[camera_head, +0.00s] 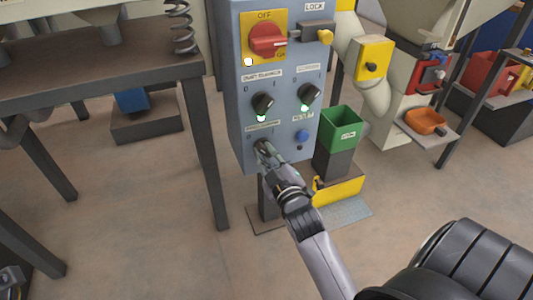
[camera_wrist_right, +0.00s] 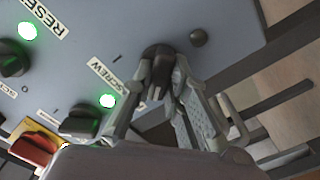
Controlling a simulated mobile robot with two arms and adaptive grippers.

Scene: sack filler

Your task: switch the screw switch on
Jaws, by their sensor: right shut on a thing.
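The screw switch (camera_wrist_right: 157,52) is a black rotary knob on the grey-blue control panel, beside a SCREW label (camera_wrist_right: 105,72) in the right wrist view. My right gripper (camera_wrist_right: 161,80) is shut on this knob, with one finger on each side. In the head view my right gripper (camera_head: 262,150) covers the knob at the panel's lower left. A small round lamp (camera_wrist_right: 198,38) next to the knob is dark. The knob's exact angle is hard to tell behind the fingers.
The panel (camera_head: 285,80) also has a red main switch (camera_head: 268,40), two black knobs (camera_head: 263,103) (camera_head: 310,95) with lit green lamps, and a blue button (camera_head: 302,136). A green bin (camera_head: 340,128) stands to the right, a steel table (camera_head: 110,75) to the left.

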